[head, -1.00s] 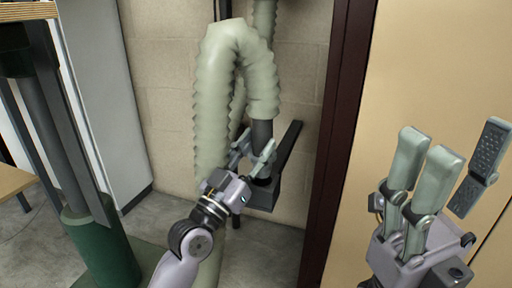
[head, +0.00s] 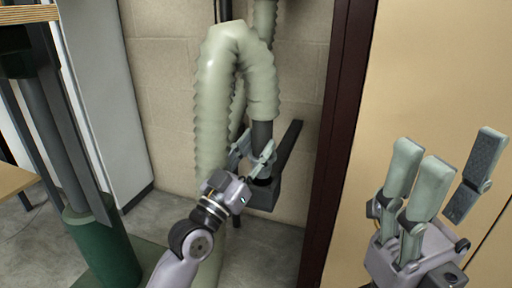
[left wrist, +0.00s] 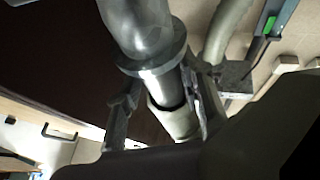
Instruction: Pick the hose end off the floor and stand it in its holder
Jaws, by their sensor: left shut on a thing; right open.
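The pale green ribbed hose (head: 212,105) hangs in a loop against the wall, and its dark grey hose end (head: 262,135) points down. My left gripper (head: 252,158) is shut on the hose end, which also shows between the fingers in the left wrist view (left wrist: 152,82). The dark holder (head: 264,198) is a box low on the wall, directly below the hose end. The fingers hide the lower tip, so I cannot tell whether it is inside the holder. My right gripper (head: 450,165) is open and empty at the right.
A dark bar (head: 289,145) slants up from the holder. A dark red post (head: 337,140) stands just right of it, beside a tan panel (head: 420,75). A green cylinder (head: 104,245) and a grey cabinet (head: 105,95) stand at the left. Some bare floor (head: 165,212) lies between.

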